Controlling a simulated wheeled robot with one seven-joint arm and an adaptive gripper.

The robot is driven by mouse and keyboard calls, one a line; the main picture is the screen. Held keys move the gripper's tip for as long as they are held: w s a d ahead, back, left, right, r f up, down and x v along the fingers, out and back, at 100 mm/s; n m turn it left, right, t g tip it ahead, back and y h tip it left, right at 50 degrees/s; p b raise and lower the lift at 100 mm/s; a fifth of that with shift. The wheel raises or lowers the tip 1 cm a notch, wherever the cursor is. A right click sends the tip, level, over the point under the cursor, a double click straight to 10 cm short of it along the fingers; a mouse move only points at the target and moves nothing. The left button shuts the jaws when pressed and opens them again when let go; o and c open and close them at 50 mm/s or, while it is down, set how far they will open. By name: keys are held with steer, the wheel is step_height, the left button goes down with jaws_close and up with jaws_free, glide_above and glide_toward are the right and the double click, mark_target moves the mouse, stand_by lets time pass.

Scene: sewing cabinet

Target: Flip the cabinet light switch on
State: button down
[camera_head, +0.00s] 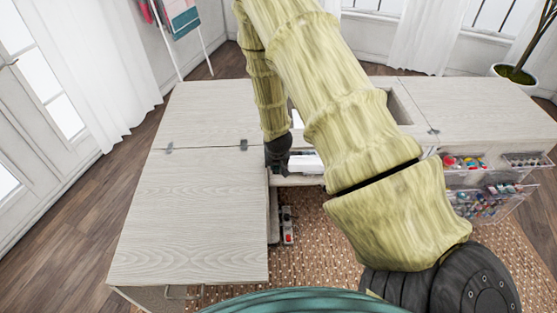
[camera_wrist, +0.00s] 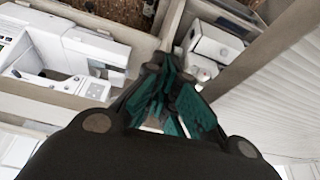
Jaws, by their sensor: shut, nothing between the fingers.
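My gripper (camera_wrist: 172,98) is shut and empty in the wrist view, its dark and teal fingers together. In the head view the dark end of my arm (camera_head: 278,150) is at the cabinet's inner corner, beside the white sewing machine (camera_head: 304,163); the fingertips are hidden there. A white box with a dark round spot (camera_wrist: 222,52) sits in a narrow recess just beyond the fingers in the wrist view. I cannot tell whether it is the light switch, or whether the fingers touch it. The cabinet (camera_head: 205,215) has pale wood tops.
The sewing machine (camera_wrist: 95,55) is close on the left in the wrist view, with a pale ribbed panel (camera_wrist: 285,85) on the right. A small unit with red parts (camera_head: 288,225) is low inside the cabinet. Clear bins (camera_head: 485,200) hang at right. My arm blocks the middle.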

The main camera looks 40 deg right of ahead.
steer(key=b+v, duration=0.2)
steer(key=v, duration=0.8)
steer(key=shift+w+a, duration=0.2)
steer(key=shift+a, duration=0.1)
steer(key=shift+s, duration=0.1)
